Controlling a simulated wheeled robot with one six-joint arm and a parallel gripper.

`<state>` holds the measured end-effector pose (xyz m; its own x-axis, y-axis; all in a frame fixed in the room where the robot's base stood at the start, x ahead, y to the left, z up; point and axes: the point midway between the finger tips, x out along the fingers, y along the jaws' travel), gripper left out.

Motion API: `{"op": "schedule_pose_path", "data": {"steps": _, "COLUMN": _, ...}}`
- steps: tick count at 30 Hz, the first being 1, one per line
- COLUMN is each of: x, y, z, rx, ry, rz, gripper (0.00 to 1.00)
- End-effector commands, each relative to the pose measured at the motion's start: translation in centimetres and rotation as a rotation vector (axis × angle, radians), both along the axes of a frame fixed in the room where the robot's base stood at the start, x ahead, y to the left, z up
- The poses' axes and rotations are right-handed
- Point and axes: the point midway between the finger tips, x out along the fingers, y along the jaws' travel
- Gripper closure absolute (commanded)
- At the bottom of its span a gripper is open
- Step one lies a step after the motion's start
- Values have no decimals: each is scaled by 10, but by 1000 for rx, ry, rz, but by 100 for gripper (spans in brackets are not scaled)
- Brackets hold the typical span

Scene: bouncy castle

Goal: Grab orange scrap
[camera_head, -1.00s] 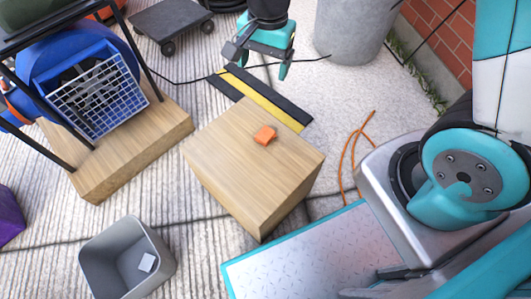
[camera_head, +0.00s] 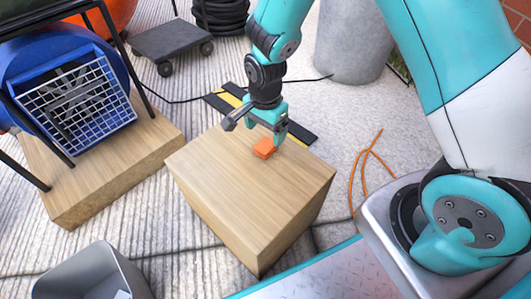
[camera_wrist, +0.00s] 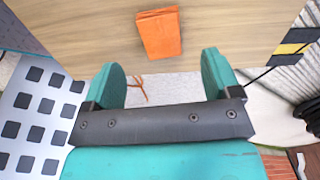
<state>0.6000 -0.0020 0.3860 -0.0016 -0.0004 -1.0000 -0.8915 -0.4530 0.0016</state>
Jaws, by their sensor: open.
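The orange scrap (camera_head: 264,149) is a small block lying on top of a light wooden cube (camera_head: 225,180), near its far edge. My gripper (camera_head: 267,131) is open, fingers down, just behind and above the scrap. In the wrist view the scrap (camera_wrist: 159,33) lies beyond the tips of my gripper (camera_wrist: 163,76), roughly in line with the gap between the fingers. Nothing is between the fingers. I cannot tell the exact height of the fingertips above the wood (camera_wrist: 230,25).
A blue blower (camera_head: 70,95) stands on a wooden block (camera_head: 110,165) at left. A grey bin (camera_head: 90,275) is at the front left. A dolly (camera_head: 170,42), a grey cylinder (camera_head: 350,40) and an orange cord (camera_head: 365,165) lie around the cube.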

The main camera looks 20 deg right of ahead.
Motion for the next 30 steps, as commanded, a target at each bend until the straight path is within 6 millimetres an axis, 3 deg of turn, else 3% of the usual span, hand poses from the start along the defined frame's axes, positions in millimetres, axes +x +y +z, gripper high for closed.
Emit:
{"op": "schedule_pose_path", "data": {"steps": 7, "x": 1, "y": 0, "z": -16, "rx": 1, "ry": -2, "rz": 1, "gripper": 17}}
{"op": "schedule_pose_path", "data": {"steps": 15, "x": 1, "y": 0, "z": -55, "rx": 0, "ry": 0, "rz": 1, "gripper": 17}}
{"op": "schedule_pose_path", "data": {"steps": 23, "x": 1, "y": 0, "z": -56, "rx": 1, "ry": -2, "rz": 1, "gripper": 17}}
{"op": "schedule_pose_path", "data": {"steps": 26, "x": 1, "y": 0, "z": -56, "rx": 1, "ry": -2, "rz": 1, "gripper": 35}}
{"op": "schedule_pose_path", "data": {"steps": 30, "x": 1, "y": 0, "z": -56, "rx": 0, "ry": -1, "rz": 1, "gripper": 68}}
